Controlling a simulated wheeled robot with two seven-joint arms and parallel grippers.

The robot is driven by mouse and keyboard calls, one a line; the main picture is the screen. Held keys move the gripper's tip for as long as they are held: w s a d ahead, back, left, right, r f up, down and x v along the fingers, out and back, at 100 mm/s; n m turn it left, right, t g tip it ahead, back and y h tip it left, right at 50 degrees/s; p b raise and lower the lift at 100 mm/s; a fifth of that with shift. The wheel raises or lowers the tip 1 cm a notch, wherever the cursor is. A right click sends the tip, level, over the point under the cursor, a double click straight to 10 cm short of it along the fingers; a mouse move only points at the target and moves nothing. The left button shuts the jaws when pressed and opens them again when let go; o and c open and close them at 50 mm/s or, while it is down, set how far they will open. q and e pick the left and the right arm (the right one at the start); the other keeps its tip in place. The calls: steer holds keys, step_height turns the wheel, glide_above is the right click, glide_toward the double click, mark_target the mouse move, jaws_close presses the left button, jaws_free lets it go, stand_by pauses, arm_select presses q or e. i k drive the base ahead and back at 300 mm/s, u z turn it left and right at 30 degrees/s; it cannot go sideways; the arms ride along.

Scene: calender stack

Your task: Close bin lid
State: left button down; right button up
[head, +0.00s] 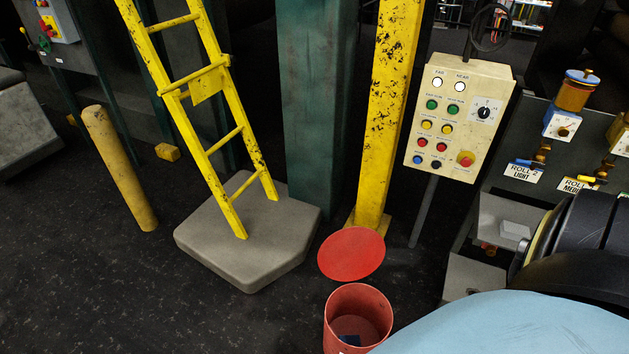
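A red round bin (330,322) stands on the floor at the bottom middle of the head view, its lower part cut off by the frame edge. Its red disc lid (351,254) is open, raised behind the rim and facing me. Something dark blue and a bit of white show inside the bin. Neither of my grippers is in view.
A yellow post (393,110) and a green column (318,100) stand behind the lid. A yellow ladder (213,147) rests on a grey block (225,240) to the left. A button panel (458,118) is at right. Dark floor (100,290) is clear at left.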

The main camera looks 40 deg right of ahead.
mark_target(351, 254)
steer(key=i, duration=2.05)
steer(key=z, duration=3.5)
